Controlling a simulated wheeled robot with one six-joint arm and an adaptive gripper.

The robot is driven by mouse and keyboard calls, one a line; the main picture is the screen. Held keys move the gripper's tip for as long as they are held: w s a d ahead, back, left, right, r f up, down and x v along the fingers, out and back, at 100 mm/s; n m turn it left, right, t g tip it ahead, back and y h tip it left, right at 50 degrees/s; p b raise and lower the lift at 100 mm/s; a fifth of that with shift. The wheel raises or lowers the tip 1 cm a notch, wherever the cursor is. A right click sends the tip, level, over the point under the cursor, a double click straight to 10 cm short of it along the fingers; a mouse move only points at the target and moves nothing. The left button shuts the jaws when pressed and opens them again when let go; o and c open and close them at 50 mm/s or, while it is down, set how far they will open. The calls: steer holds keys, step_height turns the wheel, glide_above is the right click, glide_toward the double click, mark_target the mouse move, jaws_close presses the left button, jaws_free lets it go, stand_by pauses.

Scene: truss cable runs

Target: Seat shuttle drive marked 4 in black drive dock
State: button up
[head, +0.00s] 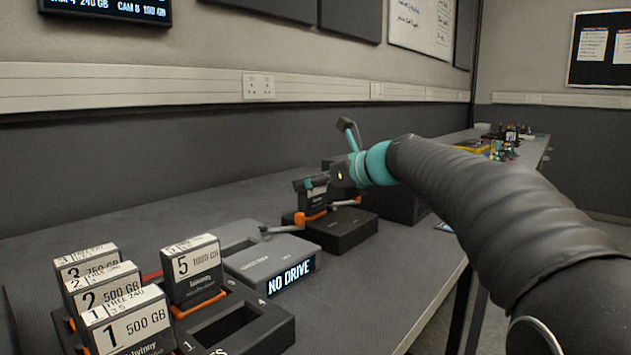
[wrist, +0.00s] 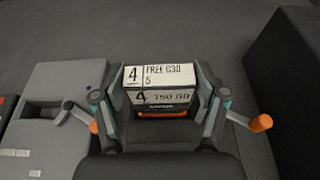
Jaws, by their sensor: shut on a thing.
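The shuttle drive marked 4 (wrist: 160,85) is upright between the fingers of my gripper (wrist: 160,103), which is shut on it. Its label reads 4 and 750 GB, with an orange strip low on its front. In the head view the drive (head: 312,199) and my gripper (head: 316,188) are over the black drive dock (head: 345,233). The drive's lower end is at the dock's top. I cannot tell how deep it sits in the slot, as the fingers and the drive hide it. The dock's orange-tipped lever (wrist: 262,123) sticks out to the right.
A grey dock (head: 262,257) showing NO DRIVE stands close on the left, its lever (head: 282,229) pointing at the black dock. A black rack (head: 262,325) holds drives 1, 2, 3 and 5 (head: 192,270). A dark box (head: 405,207) stands behind on the right.

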steer(key=o, duration=1.9)
steer(key=shift+c, duration=0.2)
step_height(320, 180, up, 5)
steer(key=p, duration=0.5)
steer(key=shift+r+p, duration=0.15)
steer(key=shift+p, duration=0.2)
steer(key=shift+r, duration=1.1)
steer(key=shift+d, duration=0.1)
